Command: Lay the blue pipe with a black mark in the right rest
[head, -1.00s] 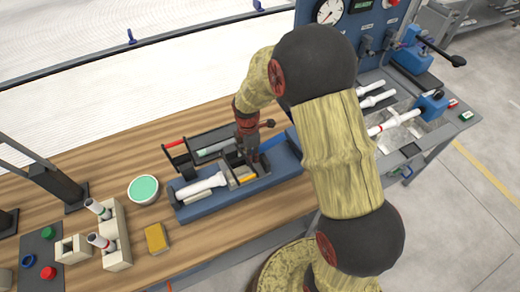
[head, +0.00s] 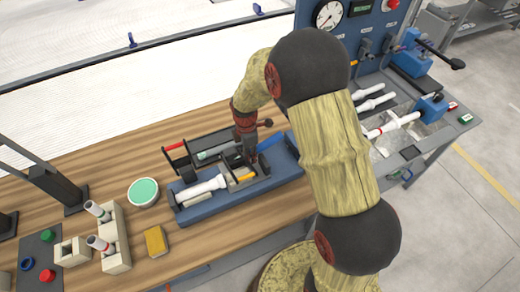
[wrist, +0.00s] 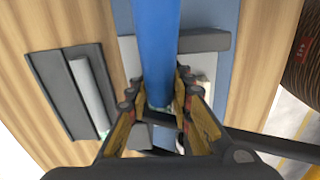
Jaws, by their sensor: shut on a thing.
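A bright blue pipe (wrist: 157,50) is between the fingers of my gripper (wrist: 160,108) in the wrist view. It runs from the top edge of the picture to the fingertips, and its top part looks nearer the camera. No black mark shows on its visible side. In the head view my gripper (head: 246,154) is over the blue-grey tray (head: 215,206), and the blue pipe (head: 270,141) shows just right of it. My gripper is shut on the pipe. I cannot tell for certain which part is the right rest.
White pipes (head: 203,188) lie in the tray's left part, beside a yellow piece (head: 246,176). A dark rack (head: 190,148) stands behind. A green-topped bowl (head: 143,191), a yellow sponge (head: 155,240) and beige blocks (head: 115,262) are left. A cluttered metal bench (head: 400,140) is right.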

